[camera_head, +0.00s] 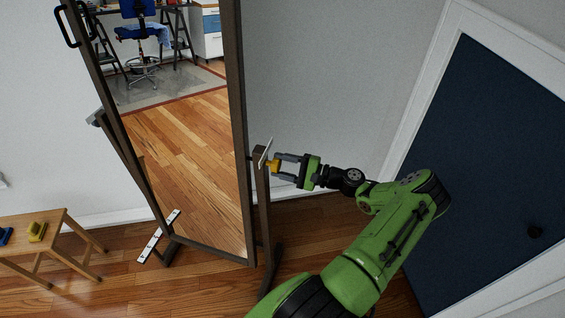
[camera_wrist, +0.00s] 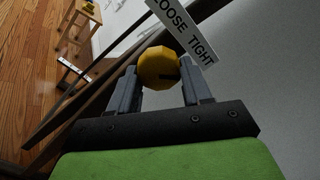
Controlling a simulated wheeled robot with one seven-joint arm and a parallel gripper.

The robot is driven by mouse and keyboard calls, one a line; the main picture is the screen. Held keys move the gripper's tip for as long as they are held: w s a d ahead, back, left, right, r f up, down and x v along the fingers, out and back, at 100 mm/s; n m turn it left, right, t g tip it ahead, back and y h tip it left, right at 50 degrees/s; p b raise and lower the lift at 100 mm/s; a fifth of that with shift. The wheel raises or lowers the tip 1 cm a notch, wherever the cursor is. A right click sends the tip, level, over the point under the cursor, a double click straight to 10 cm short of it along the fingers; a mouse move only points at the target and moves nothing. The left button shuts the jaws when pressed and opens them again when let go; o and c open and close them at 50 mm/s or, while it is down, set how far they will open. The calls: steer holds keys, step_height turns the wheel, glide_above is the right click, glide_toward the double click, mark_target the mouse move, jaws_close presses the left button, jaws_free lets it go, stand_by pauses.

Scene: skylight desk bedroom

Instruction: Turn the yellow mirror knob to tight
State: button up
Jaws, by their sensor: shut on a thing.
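The yellow mirror knob (camera_head: 272,165) sits on the right post of the standing mirror (camera_head: 243,130), about halfway up. In the wrist view the knob (camera_wrist: 158,68) is round, with a dark mark on its lower face. My gripper (camera_head: 279,167) comes from the right and its two grey fingers are shut on the knob, one on each side. A white label plate (camera_wrist: 185,32) behind the knob reads "LOOSE TIGHT", its first letter cut off by the frame. The plate (camera_head: 265,151) shows edge-on in the head view. I cannot tell how far the knob is turned.
A small wooden stool (camera_head: 50,222) with a yellow thing (camera_head: 38,231) and a blue thing (camera_head: 6,235) stands at the far left. A dark blue door (camera_head: 490,150) is at the right. A white marked strip (camera_head: 158,236) lies by the mirror's foot.

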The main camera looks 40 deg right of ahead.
steer(key=shift+m, duration=0.7)
steer(key=shift+f, duration=0.1)
steer(key=o, duration=1.1)
steer(key=shift+c, duration=0.2)
steer(key=v, duration=1.5)
steer(key=shift+s+b, duration=0.4)
steer(key=shift+d, duration=0.1)
